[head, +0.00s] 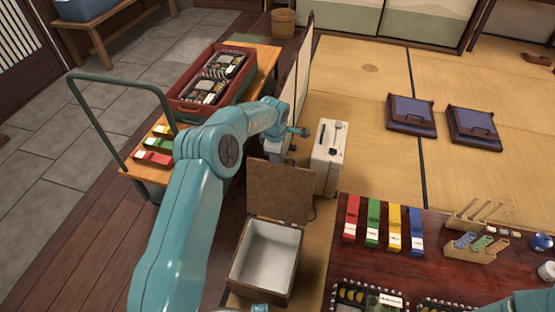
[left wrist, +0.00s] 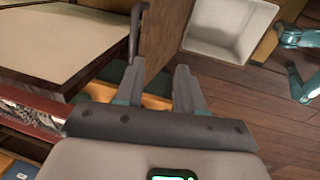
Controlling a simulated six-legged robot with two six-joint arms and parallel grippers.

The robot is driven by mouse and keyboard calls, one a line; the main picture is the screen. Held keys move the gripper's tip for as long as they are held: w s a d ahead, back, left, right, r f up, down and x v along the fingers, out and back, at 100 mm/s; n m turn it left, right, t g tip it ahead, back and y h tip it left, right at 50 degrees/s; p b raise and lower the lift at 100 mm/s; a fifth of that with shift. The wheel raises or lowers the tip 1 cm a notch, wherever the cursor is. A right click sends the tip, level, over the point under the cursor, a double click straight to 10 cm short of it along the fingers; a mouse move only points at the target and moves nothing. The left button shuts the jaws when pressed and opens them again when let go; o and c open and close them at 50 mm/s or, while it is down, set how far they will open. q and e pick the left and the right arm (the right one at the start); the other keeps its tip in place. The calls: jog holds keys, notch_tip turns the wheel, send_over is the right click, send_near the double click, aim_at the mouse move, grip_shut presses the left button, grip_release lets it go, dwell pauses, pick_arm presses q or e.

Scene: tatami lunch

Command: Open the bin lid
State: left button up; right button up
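The bin (head: 265,258) is a wooden box with a white interior, standing on the floor at the lower middle of the head view. Its brown lid (head: 279,190) stands raised, roughly upright, at the bin's far edge, so the inside is exposed. In the left wrist view the white interior (left wrist: 232,22) shows at the top, with the brown lid (left wrist: 168,28) beside it. My left gripper (left wrist: 158,68) is open, its two fingers apart, close to the lid. In the head view it is behind the lid and mostly hidden.
A white box (head: 329,158) stands just right of the lid, with a pale folding screen (head: 303,75) behind. A cart with a red crate (head: 178,106) is at left. A dark low table (head: 378,258) with colored boxes is at right.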

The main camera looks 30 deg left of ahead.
pick_arm(q)
notch_tip(320, 180, up, 8)
jog(key=s+p, duration=0.1)
jog(key=shift+s+d+r, duration=0.2)
jog(key=shift+s+r, duration=0.05)
